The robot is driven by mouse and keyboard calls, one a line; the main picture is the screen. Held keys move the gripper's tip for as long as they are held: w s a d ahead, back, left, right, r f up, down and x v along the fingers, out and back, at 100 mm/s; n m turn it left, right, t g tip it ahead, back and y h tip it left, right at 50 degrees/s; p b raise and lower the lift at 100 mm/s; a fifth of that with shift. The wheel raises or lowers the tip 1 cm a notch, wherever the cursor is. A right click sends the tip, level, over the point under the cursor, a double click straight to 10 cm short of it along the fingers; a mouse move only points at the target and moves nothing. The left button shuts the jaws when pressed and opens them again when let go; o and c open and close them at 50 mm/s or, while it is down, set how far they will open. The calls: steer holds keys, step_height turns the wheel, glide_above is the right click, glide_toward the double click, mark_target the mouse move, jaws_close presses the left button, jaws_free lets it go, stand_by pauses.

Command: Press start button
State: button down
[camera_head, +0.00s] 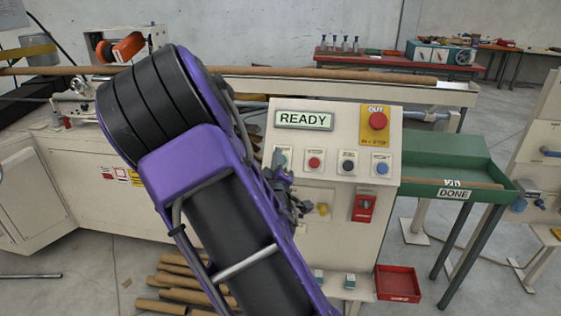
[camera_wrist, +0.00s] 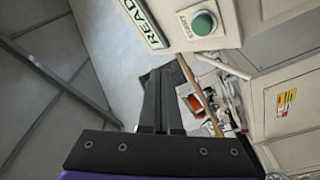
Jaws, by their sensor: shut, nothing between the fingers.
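The control panel (camera_head: 335,142) has a display reading READY and a row of round buttons. In the head view my purple arm stands in front of the panel's left side, and the button at the left end of the row is mostly hidden behind it. In the wrist view a green button (camera_wrist: 204,23) on a white label plate shows at the top, next to the READY display (camera_wrist: 146,22). My gripper (camera_wrist: 163,76) is shut and empty. Its fingertips appear below and left of the green button in that view, apart from it.
A red button (camera_head: 315,162), a black button (camera_head: 347,166) and a blue button (camera_head: 382,168) share the row. A red emergency stop (camera_head: 377,121) on a yellow plate sits above. A green DONE tray (camera_head: 440,150) stands to the right. Brown tubes (camera_head: 180,283) lie on the floor.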

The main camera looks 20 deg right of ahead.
steer(key=w+d+f+b, duration=0.3)
steer(key=w+f, duration=0.2)
steer(key=shift+d+f, duration=0.15)
steer(key=shift+d, duration=0.05)
steer(key=shift+w, duration=0.15)
stand_by(2.0)
steer(key=shift+w+d+f, duration=0.2)
steer(key=shift+f, duration=0.05)
steer(key=shift+w+d+f, duration=0.15)
steer(key=shift+w+f, duration=0.1)
stand_by(0.8)
stand_by(0.3)
steer(key=shift+s+a+r, duration=0.35)
steer(key=shift+s+r, duration=0.15)
steer(key=shift+r, duration=0.05)
